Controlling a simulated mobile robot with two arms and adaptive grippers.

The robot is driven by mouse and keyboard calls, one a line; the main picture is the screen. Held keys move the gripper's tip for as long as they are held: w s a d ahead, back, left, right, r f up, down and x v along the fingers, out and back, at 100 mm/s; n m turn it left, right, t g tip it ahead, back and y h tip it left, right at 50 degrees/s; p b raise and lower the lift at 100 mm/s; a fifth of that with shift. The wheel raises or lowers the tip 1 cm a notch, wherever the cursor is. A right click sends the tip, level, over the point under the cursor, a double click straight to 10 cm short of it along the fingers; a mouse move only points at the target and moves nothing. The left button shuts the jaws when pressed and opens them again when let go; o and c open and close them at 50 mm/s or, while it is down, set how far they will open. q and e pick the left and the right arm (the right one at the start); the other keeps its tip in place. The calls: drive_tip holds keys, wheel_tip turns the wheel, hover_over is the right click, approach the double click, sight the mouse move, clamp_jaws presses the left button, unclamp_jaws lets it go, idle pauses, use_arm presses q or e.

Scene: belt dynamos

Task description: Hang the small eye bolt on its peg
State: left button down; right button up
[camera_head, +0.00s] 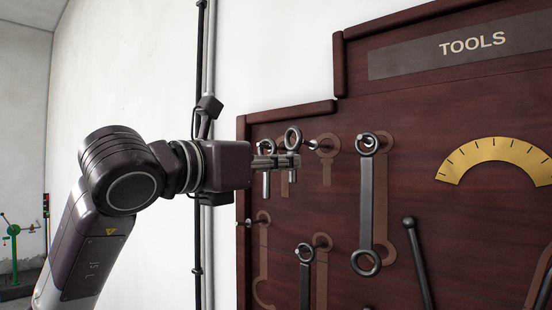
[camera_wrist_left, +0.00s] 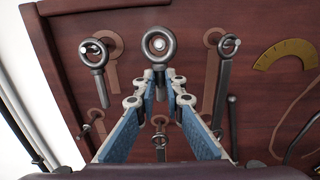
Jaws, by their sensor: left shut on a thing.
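The small eye bolt is a dark metal ring (camera_head: 293,128) on a short shank, its ring standing above my left gripper (camera_head: 290,161). The left gripper is shut on the shank, with the bolt upright in front of the board. In the wrist view the ring (camera_wrist_left: 146,45) sits beyond the fingertips (camera_wrist_left: 161,88), and a pale peg tip (camera_wrist_left: 158,44) shows through its opening. In the head view the peg (camera_head: 312,144) is just right of the ring, with a small gap, over a painted outline (camera_head: 327,152). My right gripper is not in view.
Another eye bolt (camera_head: 266,186) hangs just left, partly behind my gripper; it also shows in the wrist view (camera_wrist_left: 98,59). A ring spanner (camera_head: 366,205) hangs to the right and a smaller spanner (camera_head: 305,281) below. The dark red board (camera_head: 420,120) has a raised frame.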

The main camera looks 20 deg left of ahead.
use_arm(q)
drive_tip(key=x, duration=0.2)
drive_tip(key=f+x, duration=0.1)
drive_tip(key=x, duration=0.2)
drive_tip(key=shift+w+d, duration=0.15)
drive_tip(key=shift+w, duration=0.05)
idle(0.5)
idle(0.5)
drive_tip(key=c, duration=1.9)
unclamp_jaws()
drive_tip(key=shift+w+f, duration=0.1)
drive_tip(key=shift+c, duration=0.2)
